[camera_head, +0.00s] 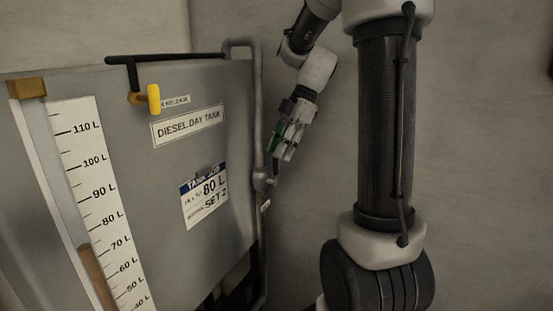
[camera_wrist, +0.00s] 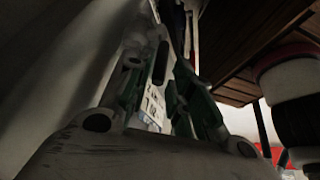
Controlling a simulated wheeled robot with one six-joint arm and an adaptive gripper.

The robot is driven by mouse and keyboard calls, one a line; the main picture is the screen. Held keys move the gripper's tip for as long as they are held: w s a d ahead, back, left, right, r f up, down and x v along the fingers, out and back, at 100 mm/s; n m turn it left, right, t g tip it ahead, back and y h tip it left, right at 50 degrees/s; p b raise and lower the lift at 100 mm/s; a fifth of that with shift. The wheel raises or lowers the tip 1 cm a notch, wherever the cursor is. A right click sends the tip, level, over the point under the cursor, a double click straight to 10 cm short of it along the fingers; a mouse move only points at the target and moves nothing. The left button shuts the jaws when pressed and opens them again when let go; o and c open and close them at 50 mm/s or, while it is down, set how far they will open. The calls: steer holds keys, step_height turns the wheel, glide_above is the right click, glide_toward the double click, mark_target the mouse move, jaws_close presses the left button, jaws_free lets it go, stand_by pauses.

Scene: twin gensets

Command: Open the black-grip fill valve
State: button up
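The diesel day tank (camera_head: 190,150) fills the left of the head view. A pipe (camera_head: 257,120) runs down its right edge, with a small valve fitting (camera_head: 262,180) partway down. My gripper (camera_head: 284,156) points down just right of the pipe, a little above the fitting. In the wrist view my gripper's green-padded fingers (camera_wrist: 165,75) stand apart. A dark, rounded bar (camera_wrist: 160,62) shows between them, perhaps the black grip; I cannot tell whether it is touched. A white printed label (camera_wrist: 153,105) shows behind it. The black grip is not clear in the head view.
A yellow-grip valve (camera_head: 152,98) sits on the tank's upper front. A dark pipe (camera_head: 180,57) runs along the top. A sight gauge scale (camera_head: 95,180) is at left, its brown column near 70 L. A fill sign (camera_head: 205,197) reads 80 L. A plain wall stands behind.

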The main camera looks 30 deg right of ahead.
steer(key=v, duration=0.8)
steer(key=shift+r, duration=0.2)
steer(key=shift+d, duration=0.1)
